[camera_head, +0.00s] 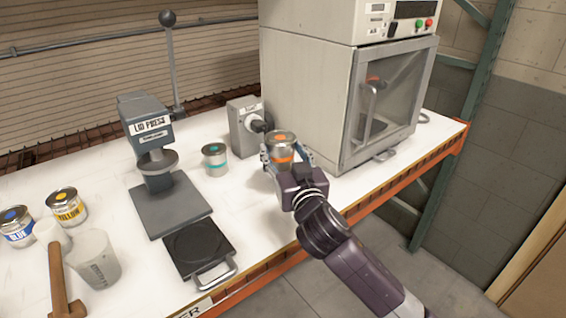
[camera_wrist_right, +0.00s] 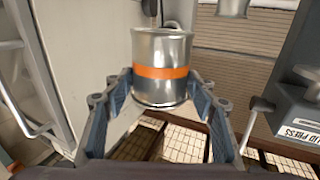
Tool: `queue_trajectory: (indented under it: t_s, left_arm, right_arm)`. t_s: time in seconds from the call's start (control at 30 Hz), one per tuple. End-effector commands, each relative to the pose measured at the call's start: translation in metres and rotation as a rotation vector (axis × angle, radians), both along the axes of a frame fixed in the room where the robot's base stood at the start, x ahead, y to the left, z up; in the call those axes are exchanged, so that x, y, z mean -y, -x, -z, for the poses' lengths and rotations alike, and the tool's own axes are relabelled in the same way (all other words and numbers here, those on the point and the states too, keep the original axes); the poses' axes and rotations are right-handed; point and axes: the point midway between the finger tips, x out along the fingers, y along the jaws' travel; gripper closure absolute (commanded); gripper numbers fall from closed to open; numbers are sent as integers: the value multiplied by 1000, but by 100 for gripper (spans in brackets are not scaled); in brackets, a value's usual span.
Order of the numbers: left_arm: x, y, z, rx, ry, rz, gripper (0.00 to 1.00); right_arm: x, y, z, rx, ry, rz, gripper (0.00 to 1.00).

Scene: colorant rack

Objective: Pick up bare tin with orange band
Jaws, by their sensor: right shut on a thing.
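The bare tin with the orange band (camera_head: 281,142) is a silver can with an orange dot on its lid, in front of the grey box at the bench's right half. My right gripper (camera_head: 285,160) is shut on it, with a finger on each side. In the right wrist view the tin (camera_wrist_right: 161,50) stands upright between the fingers (camera_wrist_right: 160,98), its orange band facing the camera. I cannot tell whether its base touches the bench. My left gripper is not in view.
A teal-banded tin (camera_head: 215,160) stands left of the held tin. A large cabinet (camera_head: 305,85) stands close behind right.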

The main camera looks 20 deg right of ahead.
Motion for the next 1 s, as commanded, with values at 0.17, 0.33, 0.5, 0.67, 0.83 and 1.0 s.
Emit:
queue_trajectory:
  t_s: [0.17,0.33,0.5,0.67,0.83,1.0]
  left_arm:
    - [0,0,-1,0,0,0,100]
    - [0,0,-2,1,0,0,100]
    - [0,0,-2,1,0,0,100]
    - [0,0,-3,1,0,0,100]
    - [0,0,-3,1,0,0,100]
    - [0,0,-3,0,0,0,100]
  right_arm:
    - [0,0,-26,8,-2,1,80]
    - [0,0,-44,8,-2,0,80]
    - [0,0,-59,6,-2,0,80]
    - [0,0,-70,6,-2,1,80]
    - [1,0,-78,6,-1,1,80]
    - [0,0,-83,5,-1,1,80]
